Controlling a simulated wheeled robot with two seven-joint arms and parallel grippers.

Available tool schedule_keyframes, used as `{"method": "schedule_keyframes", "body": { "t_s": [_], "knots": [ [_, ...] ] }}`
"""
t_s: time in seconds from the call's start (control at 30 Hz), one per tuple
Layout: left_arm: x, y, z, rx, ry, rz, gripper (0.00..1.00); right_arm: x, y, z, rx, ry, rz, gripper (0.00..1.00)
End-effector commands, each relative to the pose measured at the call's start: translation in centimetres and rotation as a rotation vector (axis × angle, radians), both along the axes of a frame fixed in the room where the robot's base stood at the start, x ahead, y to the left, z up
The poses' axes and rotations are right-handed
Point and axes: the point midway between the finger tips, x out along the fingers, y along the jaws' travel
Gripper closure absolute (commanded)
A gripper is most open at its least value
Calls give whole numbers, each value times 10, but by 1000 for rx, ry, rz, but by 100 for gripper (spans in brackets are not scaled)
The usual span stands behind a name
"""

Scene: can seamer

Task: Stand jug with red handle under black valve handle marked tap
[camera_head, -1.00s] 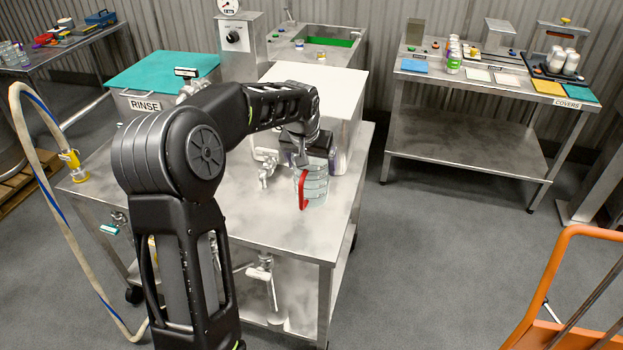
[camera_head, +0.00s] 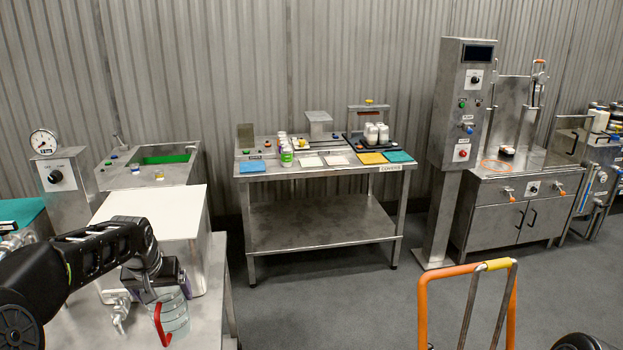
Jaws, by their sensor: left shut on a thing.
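A clear jug (camera_head: 180,314) with a red handle (camera_head: 161,328) is at the lower left, at the front of the steel table beside the white-topped box. My left gripper (camera_head: 160,297) is over the jug's rim and shut on the jug, which looks upright. I cannot tell whether its base touches the table; the jug's lower part is near the picture's bottom edge. A metal tap (camera_head: 121,312) is just left of the jug. No black valve handle marked tap can be made out. My right gripper is not in view.
The white-topped box (camera_head: 150,215) stands right behind my left gripper. A gauge post (camera_head: 62,185) and a sink unit (camera_head: 165,172) stand behind it. A covers table (camera_head: 320,170) is at the back middle. An orange trolley (camera_head: 465,270) is at the front right. Grey floor between is clear.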

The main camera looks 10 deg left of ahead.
Motion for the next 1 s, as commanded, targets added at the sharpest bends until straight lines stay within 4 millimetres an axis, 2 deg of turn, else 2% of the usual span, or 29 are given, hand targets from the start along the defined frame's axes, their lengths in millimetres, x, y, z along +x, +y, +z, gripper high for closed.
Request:
{"method": "schedule_keyframes", "body": {
  "t_s": [0.1, 0.17, 0.27, 0.37, 0.47, 0.5, 0.6, 0.7, 0.83, 1.0],
  "knots": [
    [2, 1, -1, -4, -17, 36, 83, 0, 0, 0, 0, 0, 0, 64],
    [-1, -2, -11, -7, -14, 55, 83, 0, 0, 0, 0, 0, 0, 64],
    [-8, -20, -28, -9, -4, 59, 83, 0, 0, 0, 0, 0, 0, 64],
    [-13, -53, -42, -13, 0, 23, 83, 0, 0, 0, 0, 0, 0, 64],
    [-20, -96, -55, -15, 6, -40, 83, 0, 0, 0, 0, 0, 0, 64],
    [-24, -116, -60, -14, 10, -76, 83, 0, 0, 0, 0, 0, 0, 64],
    [-36, -163, -67, -11, 13, -171, 83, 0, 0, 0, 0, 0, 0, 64],
    [-47, -200, -70, -2, 19, -267, 83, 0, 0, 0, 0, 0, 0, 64],
    [-50, -229, -63, 3, 9, -333, 83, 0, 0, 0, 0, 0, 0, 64],
    [-48, -236, -59, 4, 1, -349, 83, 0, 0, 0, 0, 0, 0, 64]
  ]
}}
